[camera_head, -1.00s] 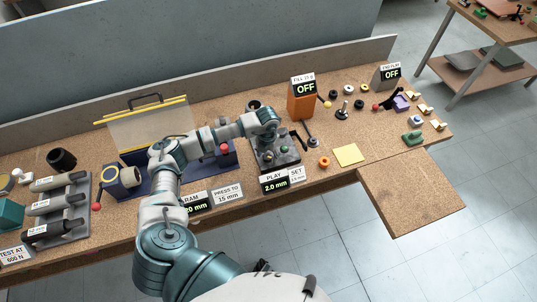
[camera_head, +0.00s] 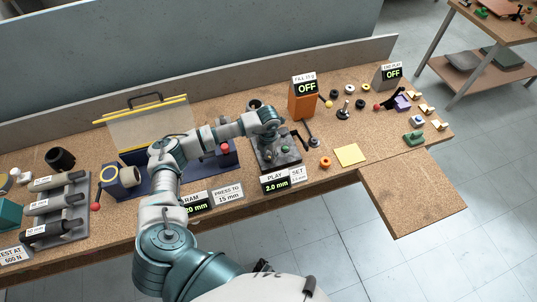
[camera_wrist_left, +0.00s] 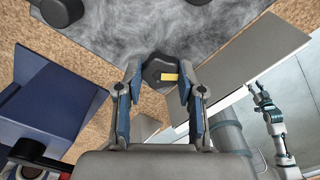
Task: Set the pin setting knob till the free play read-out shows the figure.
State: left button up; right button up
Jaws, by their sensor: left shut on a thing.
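The pin setting knob (camera_wrist_left: 160,72) is dark and many-sided with a yellow mark, seen in the left wrist view. My left gripper (camera_wrist_left: 160,88) is shut on it, one finger on each side. In the head view my left gripper (camera_head: 270,128) is over the dark grey fixture (camera_head: 282,158), and the knob is hidden there. The free play read-out (camera_head: 275,181) at the bench's front edge says PLAY 2.0 mm. Beside it is a white SET card (camera_head: 298,174) whose figure is too small to read surely. My right gripper (camera_wrist_left: 262,92) shows small in the left wrist view; its opening is unclear.
A blue press (camera_head: 220,158) stands left of the fixture, with a RAM read-out (camera_head: 195,208). An orange dispenser (camera_head: 302,104) and a black lever (camera_head: 310,139) stand to the right. An orange ring (camera_head: 325,162) and yellow pad (camera_head: 348,155) lie nearby. Bench around the pad is clear.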

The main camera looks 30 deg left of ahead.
pick_arm(q)
jog(key=shift+f+m+b, duration=0.1)
jog(key=shift+m+b, duration=0.2)
jog(key=shift+m, duration=0.5)
jog(key=m+b, duration=0.2)
jog(key=m, duration=0.5)
jog(key=shift+b, duration=0.4)
jog(key=m+b, duration=0.3)
jog(key=m, duration=0.5)
jog(key=shift+w+r+m+b, duration=0.15)
jog(key=shift+m+b, duration=0.5)
jog(key=shift+m, duration=1.05)
pick_arm(e)
jog(key=w+a+r+t, duration=0.1)
jog(key=w+a+r, duration=0.1)
jog(key=w+r, duration=1.1)
jog(key=shift+a+r, duration=0.25)
jog(key=shift+r, duration=0.7)
pick_arm(q)
jog(key=shift+r, duration=0.1)
pick_arm(e)
jog(key=shift+w, duration=0.1)
pick_arm(q)
jog(key=o, duration=1.1)
jog(key=shift+o, duration=0.2)
jog(key=shift+a, duration=0.1)
pick_arm(e)
jog(key=shift+a, duration=0.1)
